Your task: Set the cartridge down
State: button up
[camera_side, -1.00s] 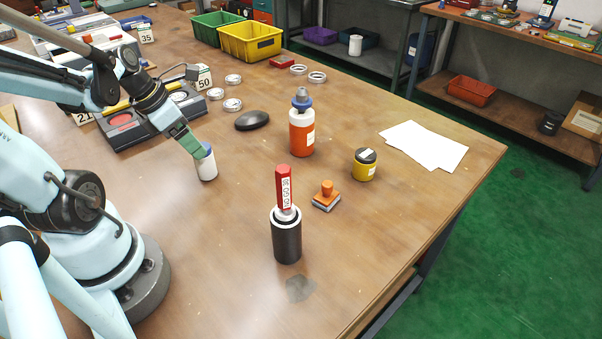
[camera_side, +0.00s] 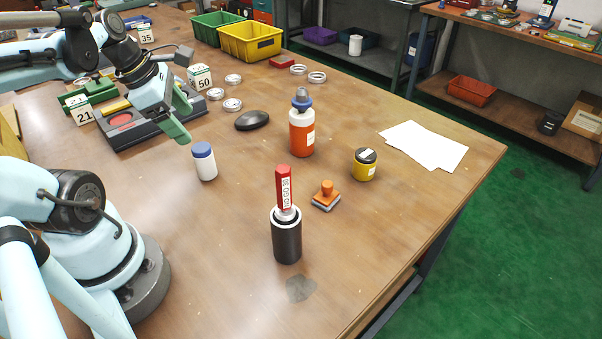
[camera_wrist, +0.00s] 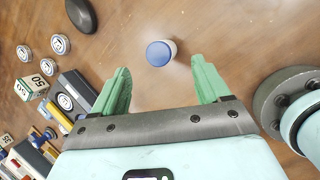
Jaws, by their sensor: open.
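The cartridge is most likely the white cylinder with the blue cap (camera_side: 204,162), which stands upright on the wooden table. It also shows from above in the wrist view (camera_wrist: 160,53), beyond and between my fingertips. My gripper (camera_side: 182,116) is open and empty, raised above the table to the upper left of the cylinder and apart from it. In the wrist view both green fingers of my gripper (camera_wrist: 160,75) are spread wide with nothing between them.
A black mouse-shaped object (camera_side: 252,120), an orange-white bottle (camera_side: 302,132), a yellow jar (camera_side: 365,165), a stamp (camera_side: 327,197) and a black cylinder with a red-handled tool (camera_side: 287,238) stand to the right. Several rings (camera_side: 232,104) and number signs (camera_side: 200,78) lie behind.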

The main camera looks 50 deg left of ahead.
jog(key=w+d+m+t, duration=0.1)
jog(key=w+d+m, duration=0.2)
jog(key=m, duration=1.1)
jog(key=w+d+m+t, duration=0.1)
jog(key=w+d+m, duration=0.3)
jog(key=d+m, duration=0.6)
jog(key=m, duration=0.5)
jog(key=shift+d+t, duration=0.25)
jog(key=shift+t, duration=0.15)
